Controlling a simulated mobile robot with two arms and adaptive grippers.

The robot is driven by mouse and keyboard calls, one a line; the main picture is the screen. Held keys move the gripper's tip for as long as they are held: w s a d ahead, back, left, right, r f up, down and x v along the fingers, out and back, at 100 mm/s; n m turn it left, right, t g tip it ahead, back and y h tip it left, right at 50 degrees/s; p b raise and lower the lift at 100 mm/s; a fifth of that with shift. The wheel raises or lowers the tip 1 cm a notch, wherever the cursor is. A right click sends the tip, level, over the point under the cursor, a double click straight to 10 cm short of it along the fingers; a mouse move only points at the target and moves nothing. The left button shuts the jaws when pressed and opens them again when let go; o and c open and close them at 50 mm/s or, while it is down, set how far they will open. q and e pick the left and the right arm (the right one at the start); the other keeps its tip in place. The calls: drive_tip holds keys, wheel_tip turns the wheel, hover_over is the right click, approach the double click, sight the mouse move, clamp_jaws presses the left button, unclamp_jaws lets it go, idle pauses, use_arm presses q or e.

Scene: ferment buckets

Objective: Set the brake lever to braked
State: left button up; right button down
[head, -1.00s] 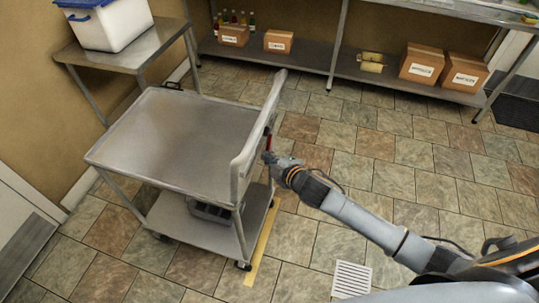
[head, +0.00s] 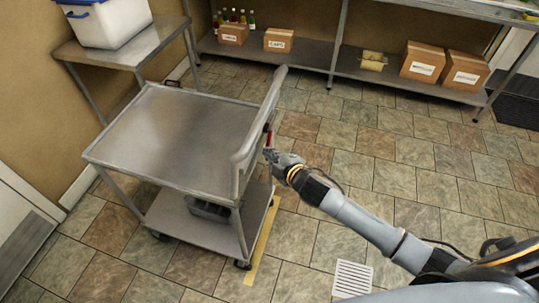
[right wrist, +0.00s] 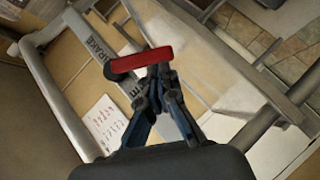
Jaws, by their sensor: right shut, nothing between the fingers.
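The steel cart (head: 185,135) stands left of centre with its upright push handle (head: 262,115) on its right side. The red brake lever (head: 269,138) is on the handle side of the cart. It also shows in the right wrist view as a red bar (right wrist: 138,62) lying across the fingertips, beside a strip lettered "BRAKE" (right wrist: 92,52). My right gripper (head: 270,154) is shut and empty, its tips at the lever; in the right wrist view the fingers (right wrist: 158,80) meet right by the red bar, apparently touching it. My left gripper is not in view.
A side table (head: 110,48) with a white blue-lidded bin (head: 108,22) stands behind the cart. A long shelf (head: 310,58) with cardboard boxes (head: 421,62) and bottles runs along the back wall. Tiled floor is open to the right, with a drain grate (head: 352,278).

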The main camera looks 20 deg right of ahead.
use_arm(q)
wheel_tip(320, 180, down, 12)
drive_tip(key=b, duration=1.1)
drive_tip(key=shift+b, duration=0.3)
use_arm(e)
drive_tip(key=w+d+f+n+t, duration=0.3)
drive_tip(key=w+f, duration=0.1)
drive_tip(key=shift+w+d, duration=0.15)
drive_tip(key=shift+w, duration=0.25)
drive_tip(key=shift+f, duration=0.1)
